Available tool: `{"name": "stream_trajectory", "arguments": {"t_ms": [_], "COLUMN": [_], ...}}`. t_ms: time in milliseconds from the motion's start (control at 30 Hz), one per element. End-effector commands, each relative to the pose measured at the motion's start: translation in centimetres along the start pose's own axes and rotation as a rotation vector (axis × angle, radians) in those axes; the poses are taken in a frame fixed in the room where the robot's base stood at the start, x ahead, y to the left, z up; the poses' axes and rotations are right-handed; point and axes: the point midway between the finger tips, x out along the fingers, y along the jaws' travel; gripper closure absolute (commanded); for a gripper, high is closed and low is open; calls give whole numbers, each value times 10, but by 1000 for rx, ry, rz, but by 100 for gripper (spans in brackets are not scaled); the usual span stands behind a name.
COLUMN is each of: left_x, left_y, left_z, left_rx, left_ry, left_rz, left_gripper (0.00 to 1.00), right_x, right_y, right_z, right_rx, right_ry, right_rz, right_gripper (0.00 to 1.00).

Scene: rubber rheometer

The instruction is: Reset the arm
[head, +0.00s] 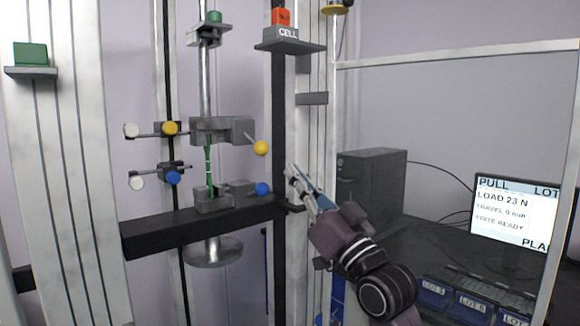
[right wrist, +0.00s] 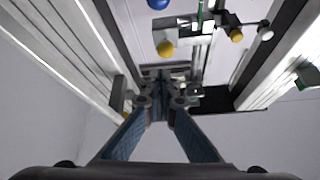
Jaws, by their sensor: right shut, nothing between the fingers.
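My right arm comes in from the lower right of the head view. Its gripper (head: 292,174) is shut and empty, beside the right column of the test frame and a little right of the blue knob (head: 263,189). In the right wrist view the gripper (right wrist: 160,78) has its fingers together with nothing between them. A green strip (head: 209,158) stands upright between the upper clamp (head: 222,130) and the lower clamp (head: 214,200). The yellow knob (head: 261,148) is on the upper clamp's right side. My left gripper is not in view.
Side arms with white, yellow (head: 170,128) and blue knobs stand left of the strip. A black crossbeam (head: 190,232) runs below. At right are a dark computer case (head: 371,181), a monitor (head: 513,222) reading "LOAD 23 N", and blue lot bins (head: 470,306).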

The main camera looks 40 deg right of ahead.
Motion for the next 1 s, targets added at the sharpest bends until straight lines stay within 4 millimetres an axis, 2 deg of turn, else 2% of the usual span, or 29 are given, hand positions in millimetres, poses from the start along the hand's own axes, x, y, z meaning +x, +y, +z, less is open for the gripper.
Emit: {"name": "stream_trajectory", "arguments": {"t_ms": [200,400,767,867,967,1000], "left_x": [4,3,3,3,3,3], "left_y": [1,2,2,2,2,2], "left_z": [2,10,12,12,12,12], "left_rx": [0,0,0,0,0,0], "left_ry": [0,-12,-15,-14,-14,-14], "left_rz": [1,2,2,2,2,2], "left_gripper": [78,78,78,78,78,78], "right_x": [-10,-10,-9,-6,-4,-4], "right_y": [1,1,2,11,32,42], "right_z": [4,4,6,26,74,99], "right_rx": [0,1,1,7,19,23], "right_ry": [1,1,-3,-36,-112,-153], "right_rz": [0,0,2,21,63,84], "right_gripper": [100,100,100,100,100,100]}}
